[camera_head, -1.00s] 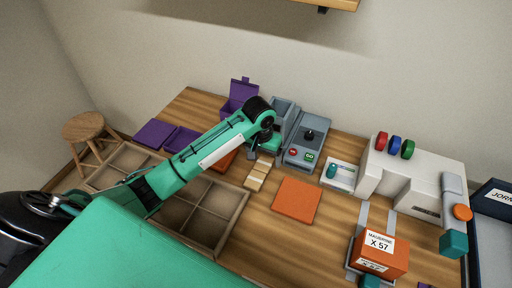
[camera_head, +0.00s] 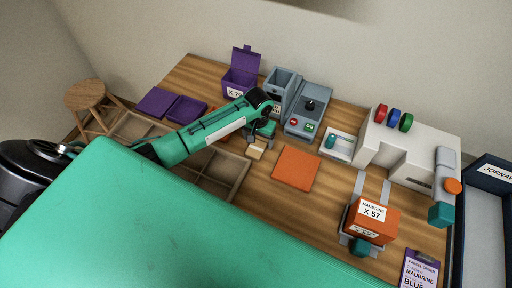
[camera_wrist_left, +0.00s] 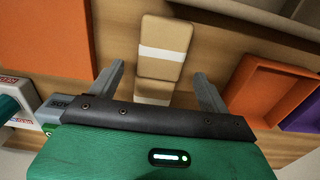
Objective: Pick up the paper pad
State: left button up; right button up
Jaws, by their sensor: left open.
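The paper pads appear to be the small tan blocks with white bands. In the wrist view one pad (camera_wrist_left: 165,45) lies just beyond the fingers and another (camera_wrist_left: 154,92) lies between them, partly hidden by the gripper body. In the head view one pad (camera_head: 255,153) shows just below my left gripper (camera_head: 259,140); the arm hides the others. My left gripper also shows in the wrist view (camera_wrist_left: 160,78), open, with one finger on each side of the pad row. It holds nothing. My right gripper is not in view.
An orange square lid or panel (camera_head: 296,168) lies right of the pads. An orange tray (camera_wrist_left: 268,90) is close on the other side. A grey control box (camera_head: 308,112) and a purple box (camera_head: 240,83) stand behind. A divided wooden tray (camera_head: 222,180) is in front.

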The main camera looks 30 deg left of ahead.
pick_arm(q)
jog(key=shift+f, duration=1.25)
jog(key=c, duration=1.1)
jog(key=shift+o, duration=0.2)
jog(key=shift+r, duration=0.1)
